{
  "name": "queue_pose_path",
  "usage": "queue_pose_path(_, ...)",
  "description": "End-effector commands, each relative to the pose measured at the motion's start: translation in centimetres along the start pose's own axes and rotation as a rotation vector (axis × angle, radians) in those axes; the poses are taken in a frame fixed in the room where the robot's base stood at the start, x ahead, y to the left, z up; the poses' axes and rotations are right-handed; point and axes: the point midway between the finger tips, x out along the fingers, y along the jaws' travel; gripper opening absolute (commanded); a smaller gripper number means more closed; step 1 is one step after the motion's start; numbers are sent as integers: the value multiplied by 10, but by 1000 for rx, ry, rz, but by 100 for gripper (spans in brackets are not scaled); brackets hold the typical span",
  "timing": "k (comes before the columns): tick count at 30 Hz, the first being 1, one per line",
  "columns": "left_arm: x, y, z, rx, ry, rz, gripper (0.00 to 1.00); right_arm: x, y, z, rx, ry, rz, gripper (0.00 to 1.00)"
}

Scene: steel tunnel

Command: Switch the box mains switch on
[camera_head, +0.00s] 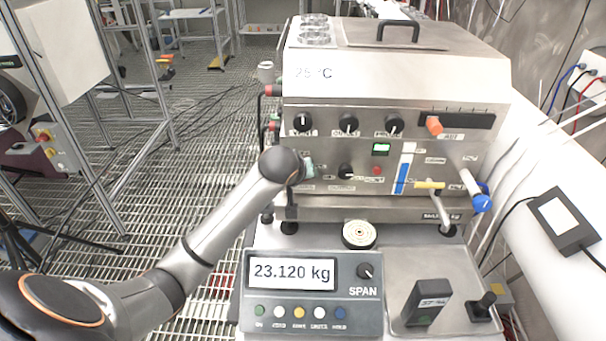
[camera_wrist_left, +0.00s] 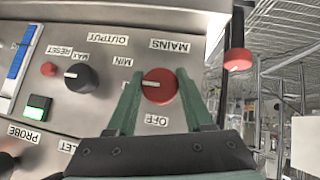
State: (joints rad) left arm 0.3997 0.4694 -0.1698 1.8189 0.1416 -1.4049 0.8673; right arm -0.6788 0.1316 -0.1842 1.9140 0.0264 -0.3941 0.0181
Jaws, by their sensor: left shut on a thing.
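The steel box (camera_head: 400,88) stands on the bench, its control panel facing me. My left arm reaches in from the left, and its gripper (camera_head: 308,168) is at the panel's lower left. In the left wrist view, which is upside down, the red round mains switch (camera_wrist_left: 160,86) sits beside the labels MAINS and OFF. The green fingers of my left gripper (camera_wrist_left: 158,82) are shut on the switch, one on each side. A pale mark on the switch points left in that view. In the head view the switch is hidden behind my wrist. My right gripper is not in view.
The black output knob (camera_wrist_left: 80,77), small red reset button (camera_wrist_left: 48,68) and lit green button (camera_wrist_left: 37,106) are close by. A red-ended lever (camera_wrist_left: 238,58) stands beside the panel. A scale display (camera_head: 292,272) reading 23.120 kg is in front of the box.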

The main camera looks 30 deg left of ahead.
Motion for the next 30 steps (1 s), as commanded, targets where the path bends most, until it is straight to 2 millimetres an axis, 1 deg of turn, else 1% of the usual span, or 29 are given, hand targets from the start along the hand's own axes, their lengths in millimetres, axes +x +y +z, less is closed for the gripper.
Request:
queue_pose_path(7, 1, 0, 2, 41, -5, -37, 0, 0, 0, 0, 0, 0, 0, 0)
queue_pose_path(20, 1, 0, 3, 48, -7, -44, 0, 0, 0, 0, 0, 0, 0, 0)
queue_pose_path(21, 1, 0, 3, 48, -8, -44, 55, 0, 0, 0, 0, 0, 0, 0)
queue_pose_path(28, 1, 0, 2, 45, -5, -43, 81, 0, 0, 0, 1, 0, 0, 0)
queue_pose_path(30, 1, 0, 2, 44, -4, -42, 82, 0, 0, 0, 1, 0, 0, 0)
